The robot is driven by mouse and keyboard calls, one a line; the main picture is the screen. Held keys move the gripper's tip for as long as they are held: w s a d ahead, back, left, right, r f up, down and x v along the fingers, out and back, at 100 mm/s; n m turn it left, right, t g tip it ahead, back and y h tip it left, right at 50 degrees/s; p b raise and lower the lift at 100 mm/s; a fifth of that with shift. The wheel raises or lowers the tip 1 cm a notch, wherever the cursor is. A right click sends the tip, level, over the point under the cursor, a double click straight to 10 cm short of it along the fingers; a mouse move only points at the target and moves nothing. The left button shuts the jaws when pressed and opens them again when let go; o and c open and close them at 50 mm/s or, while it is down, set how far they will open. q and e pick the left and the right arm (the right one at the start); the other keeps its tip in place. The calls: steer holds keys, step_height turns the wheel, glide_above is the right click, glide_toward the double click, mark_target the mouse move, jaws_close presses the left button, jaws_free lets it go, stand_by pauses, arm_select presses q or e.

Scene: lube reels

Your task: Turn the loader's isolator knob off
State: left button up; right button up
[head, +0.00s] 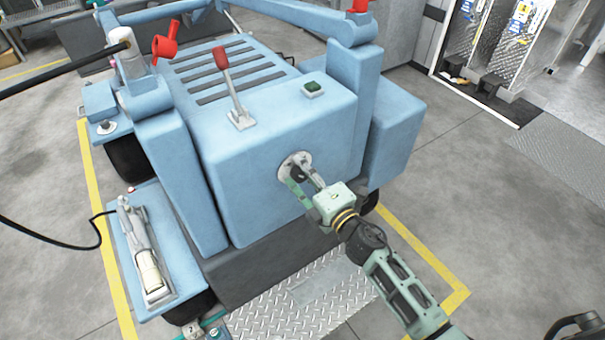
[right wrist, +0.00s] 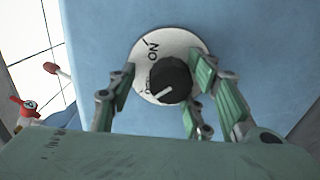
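The isolator knob (right wrist: 170,80) is black and round, on a white round plate on the loader's blue front panel (head: 250,185). "ON" shows at the plate's upper part; other lettering at its left is partly hidden by a finger. The knob's white mark points down and slightly left. My right gripper (head: 302,176) is at the plate in the head view. In the right wrist view the right gripper (right wrist: 165,78) is open, with a finger on each side of the knob and gaps between. My left gripper is not clearly in view.
A red-knobbed lever (head: 224,72) and a green button (head: 313,88) are on top of the loader. A grey tool (head: 142,252) lies on the left step. A tread plate (head: 300,303) lies below the panel. Open floor lies to the right.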

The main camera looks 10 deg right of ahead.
steer(key=shift+s+f, duration=0.1)
steer(key=shift+f, duration=0.1)
steer(key=shift+s+d+f, duration=0.1)
steer(key=shift+s+d, duration=0.05)
steer(key=shift+s, duration=0.1)
steer(key=v, duration=1.1)
steer(key=shift+s+r, duration=0.15)
steer(key=shift+r, duration=0.05)
steer(key=shift+d, duration=0.1)
